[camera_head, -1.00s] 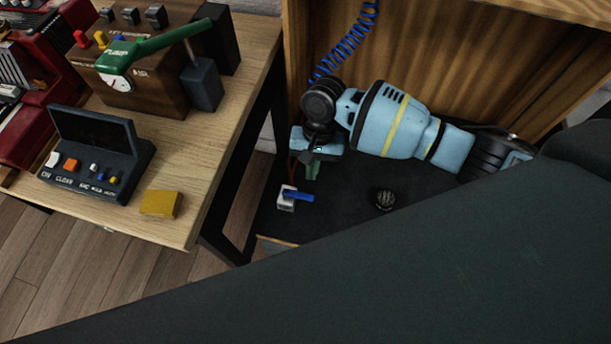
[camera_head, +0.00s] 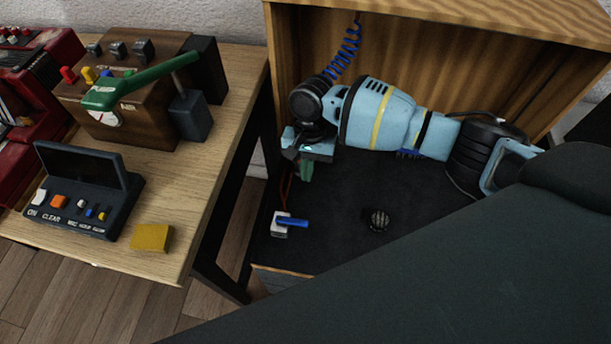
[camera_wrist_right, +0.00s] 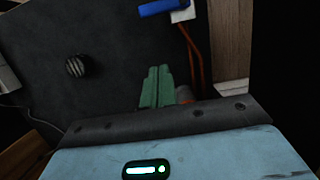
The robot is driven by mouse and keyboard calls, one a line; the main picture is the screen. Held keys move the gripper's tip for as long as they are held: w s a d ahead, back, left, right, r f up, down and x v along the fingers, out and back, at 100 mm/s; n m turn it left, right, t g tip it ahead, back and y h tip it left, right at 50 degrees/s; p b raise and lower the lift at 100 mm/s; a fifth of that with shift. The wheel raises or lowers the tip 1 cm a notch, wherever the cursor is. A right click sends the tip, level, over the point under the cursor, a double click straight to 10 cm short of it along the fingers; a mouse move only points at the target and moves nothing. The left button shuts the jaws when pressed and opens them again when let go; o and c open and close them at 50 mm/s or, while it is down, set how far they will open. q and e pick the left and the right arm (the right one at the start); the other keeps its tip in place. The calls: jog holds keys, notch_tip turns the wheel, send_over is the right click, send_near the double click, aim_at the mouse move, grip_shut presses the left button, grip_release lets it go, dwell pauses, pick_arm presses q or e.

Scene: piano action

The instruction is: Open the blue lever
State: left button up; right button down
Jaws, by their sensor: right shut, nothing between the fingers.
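The blue lever (camera_head: 293,222) sits on a small white base (camera_head: 279,230) at the left front of the dark surface in the cabinet, its handle pointing right. In the right wrist view the blue lever (camera_wrist_right: 162,7) shows at the top edge, partly cut off, with its white base (camera_wrist_right: 183,13). My right gripper (camera_head: 306,171) hangs above the dark surface, behind the lever in the head view and apart from it. Its green fingers (camera_wrist_right: 157,88) are shut together with nothing between them. My left gripper is not in view.
A round black knob (camera_head: 377,220) stands on the dark surface (camera_head: 335,245), right of the lever. Red tubes run behind the lever's base. A table (camera_head: 200,190) at left holds a green-handled box, a button panel (camera_head: 75,205) and a yellow block (camera_head: 151,237).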

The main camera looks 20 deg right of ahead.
aim_at(292, 221)
jog(key=b+x, duration=0.1)
jog(key=x, duration=0.7)
jog(key=shift+f, duration=0.15)
jog(key=shift+s+a+r, duration=0.25)
jog(key=shift+s+a, duration=0.4)
jog(key=shift+s, duration=0.25)
jog(key=shift+s+a, duration=0.35)
jog(key=shift+s, duration=0.25)
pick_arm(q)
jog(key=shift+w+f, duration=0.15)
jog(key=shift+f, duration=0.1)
pick_arm(e)
jog(key=shift+s+a+f, duration=0.1)
pick_arm(q)
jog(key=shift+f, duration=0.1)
jog(key=shift+p, duration=0.3)
pick_arm(e)
jog(key=shift+s+p, duration=0.1)
jog(key=shift+p, duration=0.3)
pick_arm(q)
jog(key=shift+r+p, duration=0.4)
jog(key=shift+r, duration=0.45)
pick_arm(e)
jog(key=shift+s+m, duration=0.1)
jog(key=shift+m, duration=0.3)
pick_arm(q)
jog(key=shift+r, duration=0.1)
